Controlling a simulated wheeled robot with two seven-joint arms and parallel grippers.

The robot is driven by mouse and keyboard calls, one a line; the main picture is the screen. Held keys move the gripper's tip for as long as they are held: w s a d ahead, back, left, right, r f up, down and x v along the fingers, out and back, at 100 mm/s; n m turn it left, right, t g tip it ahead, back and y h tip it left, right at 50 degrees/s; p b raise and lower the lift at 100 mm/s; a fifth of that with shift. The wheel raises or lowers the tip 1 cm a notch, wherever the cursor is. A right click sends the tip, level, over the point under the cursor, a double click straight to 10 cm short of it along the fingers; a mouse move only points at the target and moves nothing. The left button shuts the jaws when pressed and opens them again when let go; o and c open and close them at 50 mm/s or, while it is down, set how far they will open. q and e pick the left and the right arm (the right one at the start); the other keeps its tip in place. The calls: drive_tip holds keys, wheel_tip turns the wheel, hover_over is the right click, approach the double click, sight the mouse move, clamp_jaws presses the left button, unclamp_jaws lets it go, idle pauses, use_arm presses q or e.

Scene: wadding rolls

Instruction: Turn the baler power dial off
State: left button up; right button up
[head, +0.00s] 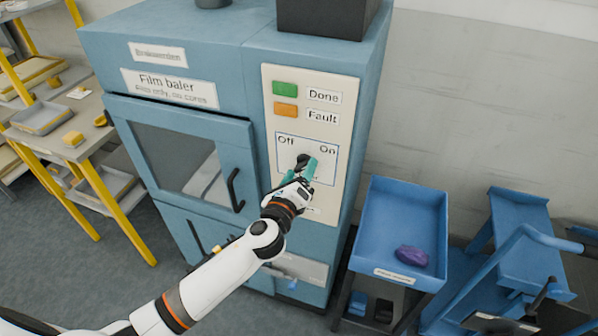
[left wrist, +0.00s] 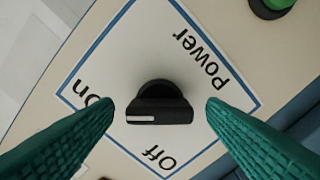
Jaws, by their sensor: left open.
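The power dial is a black knob (head: 302,160) on the cream panel of the blue film baler (head: 224,60), between the printed words Off and On. In the left wrist view the dial (left wrist: 160,103) fills the middle, and the white line on its bar points left, toward the On side. My left gripper (head: 298,170) is at the panel, open. Its teal fingers show in the left wrist view (left wrist: 160,108), one on each side of the dial, with visible gaps. The dial's base is partly hidden by its bar. My right gripper is not in view.
Green Done (head: 285,88) and orange Fault (head: 286,110) lamps sit above the dial. The baler door (head: 180,150) with its black handle is left of the panel. A blue tray (head: 400,215) holding a purple item (head: 411,256) stands at right. A yellow-legged bench (head: 75,150) is at left.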

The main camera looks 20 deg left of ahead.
use_arm(q)
drive_tip(key=shift+c, duration=0.2)
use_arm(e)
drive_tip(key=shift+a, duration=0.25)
use_arm(q)
drive_tip(key=c, duration=0.9)
drive_tip(key=shift+c, duration=0.2)
